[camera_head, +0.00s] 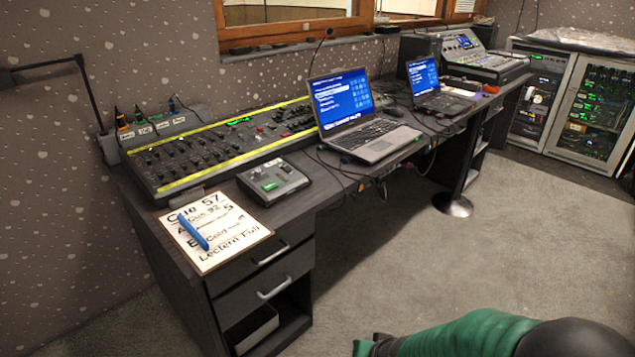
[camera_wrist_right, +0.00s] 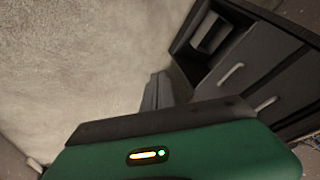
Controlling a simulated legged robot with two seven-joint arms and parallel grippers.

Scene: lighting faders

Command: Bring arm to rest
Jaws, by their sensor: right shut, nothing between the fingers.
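My right arm, green and black, comes in at the lower right of the head view. Its dark gripper (camera_head: 370,346) is at the bottom edge, over the grey carpet and apart from the desk. In the right wrist view the fingers (camera_wrist_right: 158,88) are together with nothing held between them. My left gripper is in neither view. The lighting console (camera_head: 215,150), with rows of faders and yellow strips, lies on the dark desk (camera_head: 300,200). A cue sheet board (camera_head: 228,248) with a blue marker (camera_head: 193,232) lies at the desk's near end.
The desk's drawers (camera_head: 272,290) and open shelf face the carpet, and also show in the right wrist view (camera_wrist_right: 255,65). A small control box (camera_head: 273,182) and two laptops (camera_head: 350,120) stand on the desk. Equipment racks (camera_head: 590,108) stand far right. The carpet (camera_head: 430,250) between is clear.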

